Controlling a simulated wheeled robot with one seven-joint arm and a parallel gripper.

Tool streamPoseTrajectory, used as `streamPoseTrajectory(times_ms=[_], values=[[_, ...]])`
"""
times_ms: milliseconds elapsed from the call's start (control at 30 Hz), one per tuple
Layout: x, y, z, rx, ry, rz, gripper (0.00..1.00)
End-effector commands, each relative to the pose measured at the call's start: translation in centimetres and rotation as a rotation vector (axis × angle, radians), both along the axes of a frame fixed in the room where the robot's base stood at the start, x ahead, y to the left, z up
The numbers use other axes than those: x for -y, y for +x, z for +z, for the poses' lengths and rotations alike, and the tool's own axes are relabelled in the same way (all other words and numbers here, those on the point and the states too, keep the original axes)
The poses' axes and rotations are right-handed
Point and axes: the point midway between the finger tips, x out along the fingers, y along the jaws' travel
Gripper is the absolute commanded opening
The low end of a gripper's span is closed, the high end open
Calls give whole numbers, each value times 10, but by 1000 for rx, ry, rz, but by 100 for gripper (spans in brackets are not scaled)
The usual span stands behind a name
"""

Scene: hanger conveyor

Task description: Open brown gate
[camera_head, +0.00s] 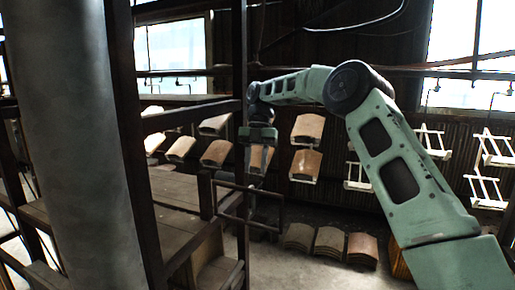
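A dark brown metal frame that looks like the gate (265,190) stands at knee-to-waist height near the dark upright post, left of the middle of the head view. I cannot tell if it is latched or how far it is swung. My green arm reaches in from the lower right and bends down at its far end. My gripper (259,146) points down above the gate and appears apart from it. Its fingers are small and dark against the hanging tiles behind, so I cannot see whether they are open.
A thick grey column and dark posts (130,150) fill the left side. Curved tiles (305,164) and empty white hangers (487,190) hang behind. Stacked tiles (329,243) stand on the floor. A wooden platform (175,190) lies left of the gate. Some bare floor shows below.

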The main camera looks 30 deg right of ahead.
Motion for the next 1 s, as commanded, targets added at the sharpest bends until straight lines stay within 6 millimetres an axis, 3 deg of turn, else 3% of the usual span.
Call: streamPoseTrajectory(times_ms=[200, 400, 1000], values=[[10, 11, 34, 1, 0, 0, 33], [15, 16, 51, 1, 0, 0, 33], [17, 16, 56, -1, -1, -1, 33]])
